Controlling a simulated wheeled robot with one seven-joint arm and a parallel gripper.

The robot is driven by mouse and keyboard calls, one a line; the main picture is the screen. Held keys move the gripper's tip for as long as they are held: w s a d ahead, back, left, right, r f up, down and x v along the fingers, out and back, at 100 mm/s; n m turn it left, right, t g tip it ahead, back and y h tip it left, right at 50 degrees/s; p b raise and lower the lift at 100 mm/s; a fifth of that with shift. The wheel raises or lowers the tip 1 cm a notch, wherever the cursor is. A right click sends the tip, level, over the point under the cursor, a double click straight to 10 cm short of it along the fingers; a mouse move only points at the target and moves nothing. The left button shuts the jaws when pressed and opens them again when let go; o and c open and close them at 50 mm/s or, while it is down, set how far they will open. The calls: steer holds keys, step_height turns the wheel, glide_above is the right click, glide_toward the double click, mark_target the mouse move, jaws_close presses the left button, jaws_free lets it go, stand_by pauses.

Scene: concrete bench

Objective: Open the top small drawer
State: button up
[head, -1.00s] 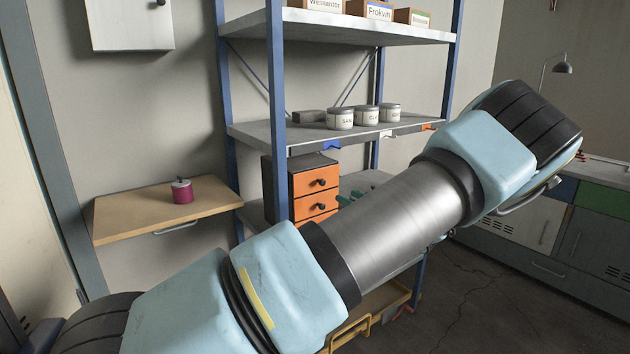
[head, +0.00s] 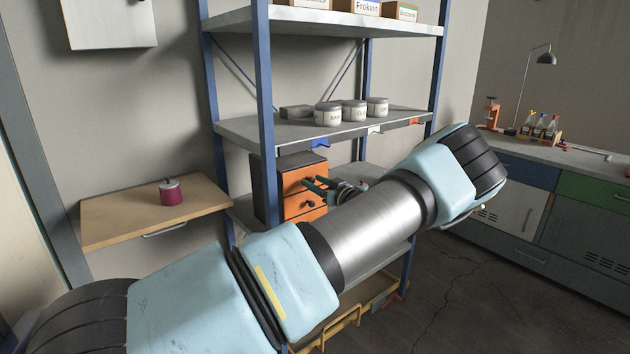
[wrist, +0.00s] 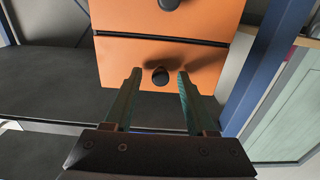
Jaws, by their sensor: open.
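A small drawer unit with a dark case (head: 268,180) and orange fronts stands on the middle shelf. The top small drawer (head: 296,172) looks shut. Its round black knob (wrist: 160,76) sits between my two fingertips in the wrist view, which seems upside down here. My gripper (head: 316,184) is open, with its green fingers on either side of the knob and a gap showing at each side. A lower drawer (head: 302,201) also has a black knob (head: 310,205), and its front shows at the top of the wrist view (wrist: 215,12).
A blue shelf post (head: 265,130) rises just left of the drawer fronts. The shelf above (head: 250,130) carries several labelled jars (head: 328,114). A wooden wall table (head: 110,215) with a magenta pot (head: 171,192) is at left. A bench (head: 520,205) stands at right.

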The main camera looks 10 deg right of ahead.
jaws_close()
stand_by(0.5)
stand_by(1.0)
